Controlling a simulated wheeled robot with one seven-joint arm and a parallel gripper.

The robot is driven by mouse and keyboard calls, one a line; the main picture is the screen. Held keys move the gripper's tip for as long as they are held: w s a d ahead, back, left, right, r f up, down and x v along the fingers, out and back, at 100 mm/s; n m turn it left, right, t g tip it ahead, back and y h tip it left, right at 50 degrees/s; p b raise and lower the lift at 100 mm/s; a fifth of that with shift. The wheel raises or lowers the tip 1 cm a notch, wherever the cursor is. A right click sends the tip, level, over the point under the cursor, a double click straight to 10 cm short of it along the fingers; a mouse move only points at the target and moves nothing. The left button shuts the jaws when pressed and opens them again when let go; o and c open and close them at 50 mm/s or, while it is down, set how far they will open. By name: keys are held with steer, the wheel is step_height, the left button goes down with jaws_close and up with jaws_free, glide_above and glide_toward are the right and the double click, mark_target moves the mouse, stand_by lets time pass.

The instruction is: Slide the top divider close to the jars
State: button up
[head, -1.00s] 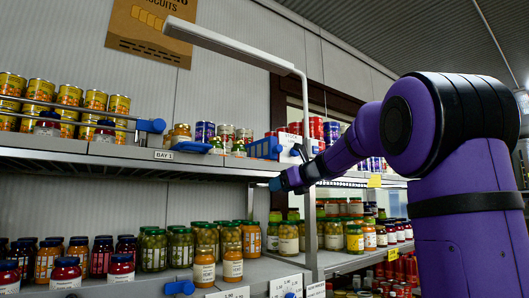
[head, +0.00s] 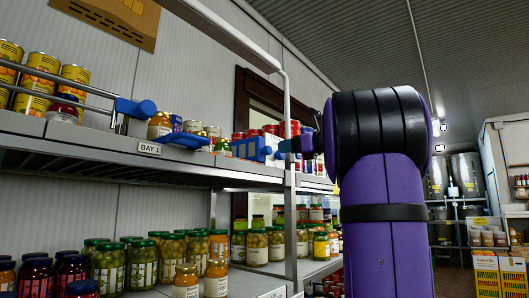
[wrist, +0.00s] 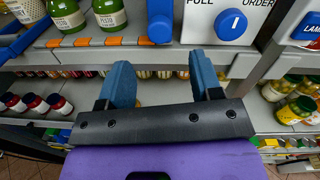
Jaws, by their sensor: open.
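On the upper shelf, a low blue divider (head: 183,140) lies at the shelf front, left of a group of jars (head: 222,146). My gripper (head: 288,146) is at upper-shelf height, to the right of the divider and jars. In the wrist view, my gripper (wrist: 160,62) has its two blue fingers spread, with nothing between them. A blue knob (wrist: 160,28) on the shelf edge is just beyond the fingertips, apparently apart from them.
A white panel with a blue knob (wrist: 231,22) stands right of the jars. A metal rail with a blue end piece (head: 134,108) fronts the cans at left. A white upright post (head: 290,205) is near my gripper. Jars fill the lower shelf (head: 258,282).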

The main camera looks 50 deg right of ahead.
mark_target(270, 150)
steer(key=w, duration=0.5)
steer(key=w+a, duration=0.1)
steer(key=w, duration=0.2)
steer(key=shift+w, duration=0.2)
steer(key=c, duration=1.1)
steer(key=shift+a, duration=0.15)
